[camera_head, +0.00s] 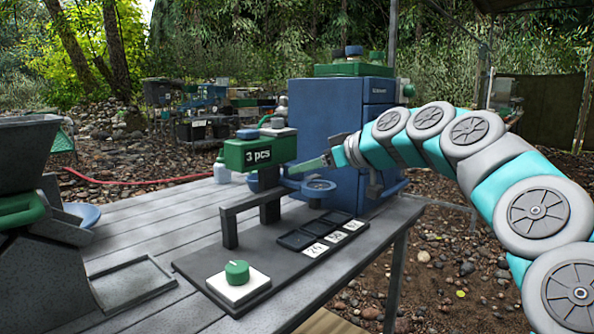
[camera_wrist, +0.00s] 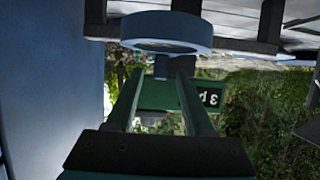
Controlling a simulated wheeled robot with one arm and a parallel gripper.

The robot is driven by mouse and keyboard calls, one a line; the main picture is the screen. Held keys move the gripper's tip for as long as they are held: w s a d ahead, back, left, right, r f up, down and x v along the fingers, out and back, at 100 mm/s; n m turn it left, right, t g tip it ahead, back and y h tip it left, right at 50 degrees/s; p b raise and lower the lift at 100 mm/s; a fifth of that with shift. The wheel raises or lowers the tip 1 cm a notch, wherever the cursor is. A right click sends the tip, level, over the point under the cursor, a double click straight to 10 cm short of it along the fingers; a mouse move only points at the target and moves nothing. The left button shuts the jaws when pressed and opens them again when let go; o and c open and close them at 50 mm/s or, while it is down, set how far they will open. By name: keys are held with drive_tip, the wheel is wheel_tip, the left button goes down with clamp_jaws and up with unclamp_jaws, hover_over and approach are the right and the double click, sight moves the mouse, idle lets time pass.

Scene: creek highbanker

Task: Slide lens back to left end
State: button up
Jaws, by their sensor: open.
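The lens (camera_head: 318,187) is a blue-rimmed ring at the right end of a dark rail (camera_head: 252,200) on a black base plate. My gripper (camera_head: 296,167) comes in from the right with its green fingers just above the lens and pointing left. In the upside-down wrist view the lens (camera_wrist: 165,32) lies across the top, with a short blue post (camera_wrist: 161,66) on its rim. The open fingers (camera_wrist: 159,74) stand on either side of this post as seen there. I cannot tell whether they touch it.
A green box (camera_head: 255,153) reading "3 pcs" stands above the rail, left of my fingertips. A large blue cabinet (camera_head: 325,125) is close behind. Numbered black trays (camera_head: 333,220) and a green knob (camera_head: 237,272) are in front. The grey table has free room at left.

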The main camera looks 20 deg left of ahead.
drive_tip(key=shift+x, duration=1.85)
drive_tip(key=shift+r, duration=0.1)
drive_tip(key=shift+c, duration=0.4)
clamp_jaws()
